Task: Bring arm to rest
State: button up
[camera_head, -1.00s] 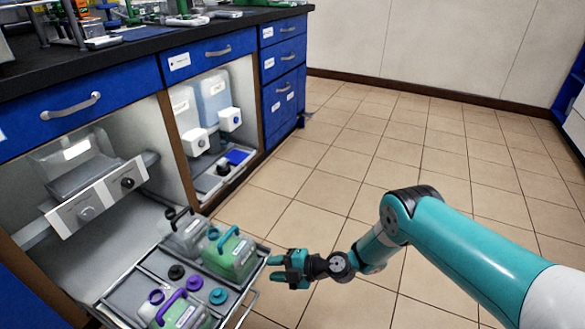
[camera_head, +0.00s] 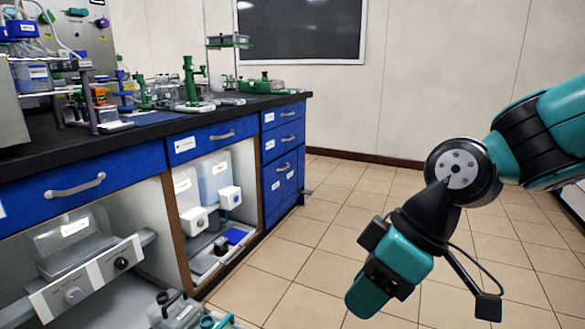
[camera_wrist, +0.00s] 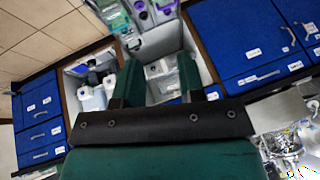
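My gripper (camera_head: 372,290) hangs at the right of the head view, over the tiled floor and apart from the bench. Its teal fingers point down, and the arm is raised and bent above it. In the wrist view, the two fingers of my gripper (camera_wrist: 158,78) stand apart with a clear gap. Nothing is held between them; the cabinet shows behind.
The blue bench (camera_head: 150,158) with a black top and glassware fills the left. At the bottom edge, a canister with a black handle (camera_head: 175,310) stands low by the open cabinet. The tiled floor (camera_head: 310,270) is clear between bench and arm.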

jog(key=s+d+r+m+h, duration=0.1)
jog(key=s+d+m+h, duration=0.1)
jog(key=s+d+m, duration=0.6)
notch_tip(320, 180, up, 34)
jog(key=s+a+n+p, duration=0.1)
jog(key=a+n+p, duration=0.1)
jog(key=p, duration=3.1)
jog(key=shift+s+a+n, duration=0.2)
jog(key=shift+n, duration=0.3)
jog(key=shift+a+f, duration=0.1)
jog(key=shift+f, duration=0.05)
